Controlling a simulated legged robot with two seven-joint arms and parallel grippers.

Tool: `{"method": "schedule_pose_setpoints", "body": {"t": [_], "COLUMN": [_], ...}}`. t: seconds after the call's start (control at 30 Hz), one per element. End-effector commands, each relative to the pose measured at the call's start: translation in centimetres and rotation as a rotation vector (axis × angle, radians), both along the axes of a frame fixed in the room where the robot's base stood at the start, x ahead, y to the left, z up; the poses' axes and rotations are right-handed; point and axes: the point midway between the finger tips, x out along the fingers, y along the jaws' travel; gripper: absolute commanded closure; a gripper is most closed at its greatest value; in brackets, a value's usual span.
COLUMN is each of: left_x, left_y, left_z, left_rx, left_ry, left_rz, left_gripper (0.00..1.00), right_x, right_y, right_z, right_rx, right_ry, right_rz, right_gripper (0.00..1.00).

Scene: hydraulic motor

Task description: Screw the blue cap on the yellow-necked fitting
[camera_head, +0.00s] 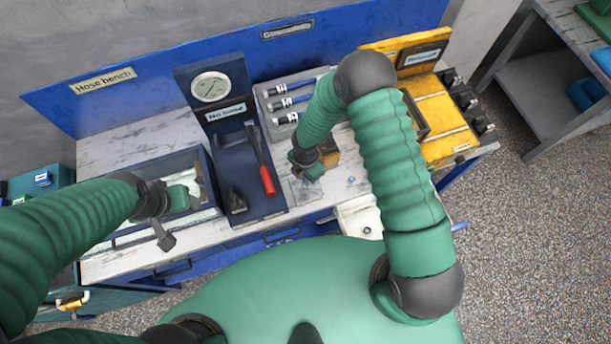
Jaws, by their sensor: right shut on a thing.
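My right gripper (306,174) points down over the bench, right of the dark tray. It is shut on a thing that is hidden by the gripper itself. A small yellow-brown block (331,158) shows just behind and right of it; I cannot tell whether this is part of the yellow-necked fitting. A tiny blue piece (351,181) lies on the bench to its right, too small to identify as the blue cap. My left gripper (168,238) hangs by the glass-sided box at the left; its finger opening is not clear.
A dark gauge stand (213,90) with a tray holds a red-handled tool (266,178). A grey rack (275,92) of several cylinders stands behind my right gripper. A yellow case (440,118) is at right. The glass-sided box (130,232) is near my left gripper.

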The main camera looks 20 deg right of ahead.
Motion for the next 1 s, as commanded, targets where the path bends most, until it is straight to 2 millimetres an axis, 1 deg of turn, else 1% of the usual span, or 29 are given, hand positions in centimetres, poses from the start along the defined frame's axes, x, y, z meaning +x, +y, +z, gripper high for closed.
{"method": "schedule_pose_setpoints", "body": {"t": [0.03,0.1,0.2,0.27,0.47,0.53,0.63,0.67,0.8,1.0], "left_x": [0.0,0.0,0.0,0.0,0.0,0.0,0.0,0.0,0.0,0.0], "left_y": [0.0,0.0,0.0,0.0,0.0,0.0,0.0,0.0,0.0,0.0], "left_z": [-0.7,-1.1,-1.2,-1.2,-1.1,-1.5,-2.2,-1.8,-1.8,-1.8], "left_rx": [0.0,0.0,0.0,0.0,0.0,0.0,0.0,0.0,0.0,0.0], "left_ry": [0.0,0.0,0.0,0.0,0.0,0.0,0.0,0.0,0.0,0.0], "left_rz": [0.0,0.0,0.0,0.0,0.0,0.0,0.0,0.0,0.0,0.0], "left_gripper": [0.39,0.39,0.39,0.39,0.39,0.39,0.39,0.39,0.39,0.39], "right_x": [0.1,0.1,0.1,0.1,0.0,0.1,0.1,0.1,0.1,0.1], "right_y": [0.0,0.0,0.0,0.0,0.0,0.0,0.0,0.0,0.0,0.0], "right_z": [-0.3,-0.3,-0.2,-0.2,-0.1,-0.3,-0.5,-0.2,-0.2,-0.2], "right_rx": [-0.001,-0.002,-0.002,-0.002,-0.001,-0.002,-0.001,-0.001,-0.001,-0.001], "right_ry": [-0.003,-0.003,-0.001,0.0,0.0,-0.001,-0.002,0.0,0.0,0.0], "right_rz": [-0.091,-0.245,-0.393,-0.417,-0.419,-0.49,-0.72,-0.707,-0.7,-0.698], "right_gripper": [1.0,1.0,1.0,1.0,1.0,1.0,1.0,0.81,0.64,0.64]}}
